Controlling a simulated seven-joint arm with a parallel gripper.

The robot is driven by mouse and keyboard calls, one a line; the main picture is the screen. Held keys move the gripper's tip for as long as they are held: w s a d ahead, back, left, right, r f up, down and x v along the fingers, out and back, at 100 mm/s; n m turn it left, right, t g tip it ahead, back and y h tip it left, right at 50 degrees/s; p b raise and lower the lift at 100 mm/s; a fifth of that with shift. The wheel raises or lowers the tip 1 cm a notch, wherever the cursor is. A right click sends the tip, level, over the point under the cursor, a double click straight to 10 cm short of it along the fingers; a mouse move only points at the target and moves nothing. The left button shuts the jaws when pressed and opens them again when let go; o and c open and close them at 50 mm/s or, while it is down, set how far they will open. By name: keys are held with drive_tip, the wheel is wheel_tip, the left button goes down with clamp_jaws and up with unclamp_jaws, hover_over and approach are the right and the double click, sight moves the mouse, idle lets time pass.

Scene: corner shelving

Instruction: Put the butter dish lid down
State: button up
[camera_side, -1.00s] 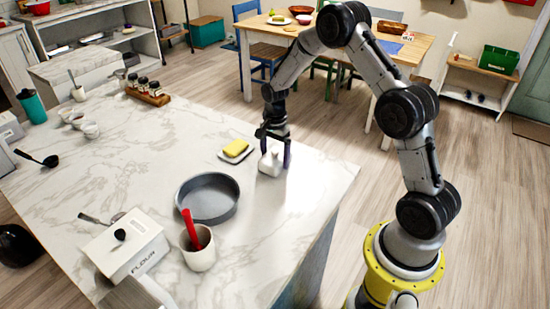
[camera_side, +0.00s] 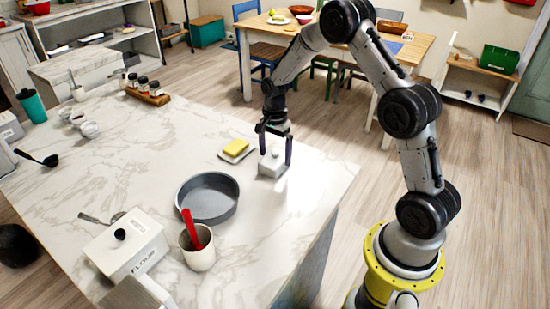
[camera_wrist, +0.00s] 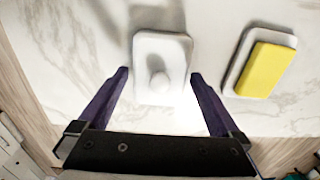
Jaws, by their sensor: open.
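The white butter dish lid (camera_side: 272,163) rests on the marble counter, upright with its round knob on top. In the wrist view the lid (camera_wrist: 163,60) lies ahead of and between my fingers, with space on both sides. My gripper (camera_side: 274,155) is open just above and around the lid; its dark purple fingers (camera_wrist: 158,85) do not touch it. The yellow butter (camera_side: 236,147) sits on its white dish (camera_side: 224,157), just left of the lid in the side view. The butter also shows at the right in the wrist view (camera_wrist: 266,70).
A grey round pan (camera_side: 207,198) stands on the counter (camera_side: 130,165) in front of the dish. A white cup with a red utensil (camera_side: 197,256) and a flour box (camera_side: 128,245) are nearer the camera. The counter's right edge is close to the lid.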

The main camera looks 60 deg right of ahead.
sight(275, 152)
wheel_tip(275, 152, up, 10)
drive_tip(key=shift+f, duration=0.1)
drive_tip(key=s+a+r+n+t, duration=0.2)
drive_tip(key=s+a+r+n, duration=0.4)
drive_tip(key=s+r, duration=0.15)
drive_tip(key=s+a+r+n+t, duration=0.2)
drive_tip(key=s+a+r+n, duration=0.45)
drive_tip(key=s, duration=0.25)
drive_tip(key=s+a+n+t, duration=0.1)
drive_tip(key=s+n, duration=0.4)
drive_tip(key=s, duration=0.5)
drive_tip(key=shift+a+f+t, duration=0.2)
drive_tip(key=shift+a+t, duration=0.1)
drive_tip(key=shift+a, duration=0.2)
